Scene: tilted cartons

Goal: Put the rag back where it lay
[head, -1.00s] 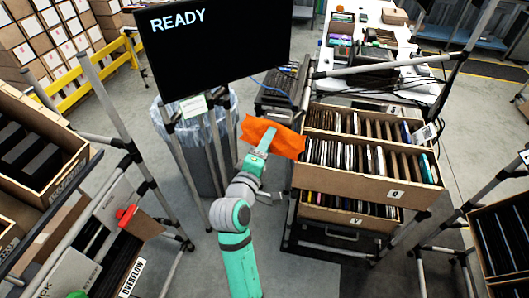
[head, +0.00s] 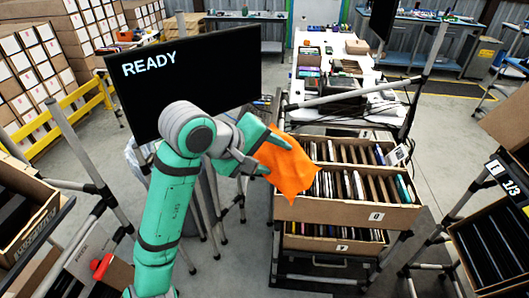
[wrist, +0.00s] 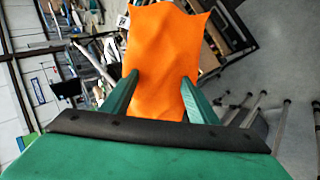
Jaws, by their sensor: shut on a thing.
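The orange rag (head: 287,170) hangs from my gripper (head: 274,142) in the head view, in front of the left end of the tilted cartons. My gripper is shut on the rag's upper part, and the rag's lower part drapes down freely. In the wrist view the rag (wrist: 162,50) spreads out beyond the two green fingers of my gripper (wrist: 160,90). The upper carton (head: 340,209) holds a row of thin upright items, and the rag covers part of its left end. I cannot tell whether the rag touches the carton.
A black screen reading READY (head: 190,75) stands behind my arm. A lower carton (head: 330,246) sits under the upper one. A metal rail (head: 345,97) crosses behind the cartons. A cluttered white table (head: 375,75) is at the back. Another carton rack (head: 495,240) stands at right.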

